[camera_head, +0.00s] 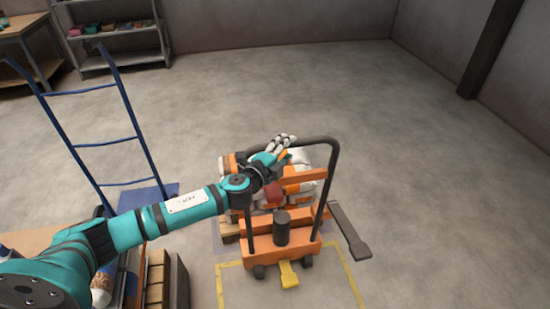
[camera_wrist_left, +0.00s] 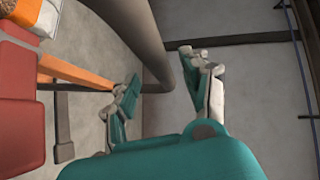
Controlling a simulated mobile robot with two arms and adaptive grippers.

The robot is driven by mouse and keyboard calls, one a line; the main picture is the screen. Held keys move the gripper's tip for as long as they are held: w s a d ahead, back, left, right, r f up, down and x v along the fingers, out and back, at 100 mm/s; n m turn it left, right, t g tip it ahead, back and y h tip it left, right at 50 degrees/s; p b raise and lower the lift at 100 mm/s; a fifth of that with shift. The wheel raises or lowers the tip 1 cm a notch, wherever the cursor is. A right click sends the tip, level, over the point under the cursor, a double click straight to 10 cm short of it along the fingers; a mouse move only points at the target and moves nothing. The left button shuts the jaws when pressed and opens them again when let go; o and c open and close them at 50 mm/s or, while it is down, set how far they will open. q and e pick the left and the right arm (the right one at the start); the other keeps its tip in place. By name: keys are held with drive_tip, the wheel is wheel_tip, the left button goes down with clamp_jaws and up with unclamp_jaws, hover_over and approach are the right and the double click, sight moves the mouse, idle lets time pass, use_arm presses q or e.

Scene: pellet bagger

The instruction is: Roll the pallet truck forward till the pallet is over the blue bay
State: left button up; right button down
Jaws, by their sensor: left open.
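The orange pallet truck (camera_head: 283,245) stands right of centre in the head view, with a dark hooped handle (camera_head: 330,180). A wooden pallet (camera_head: 229,228) stacked with white and orange sacks (camera_head: 300,158) shows behind its frame, partly hidden by the truck and my arm. My left gripper (camera_head: 283,145) is open at the top of the handle. In the left wrist view the dark handle bar (camera_wrist_left: 152,55) passes between or just beyond the open fingers of the left gripper (camera_wrist_left: 160,68); I cannot tell whether they touch it. I cannot make out the blue bay clearly.
A yellow floor outline (camera_head: 350,275) lies under and in front of the truck. A blue hand truck (camera_head: 108,143) stands at left. A shelf (camera_head: 115,35) and a workbench (camera_head: 22,30) stand behind.

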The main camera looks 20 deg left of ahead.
use_arm(q)
drive_tip(key=v, duration=0.7)
drive_tip(key=shift+s, duration=0.1)
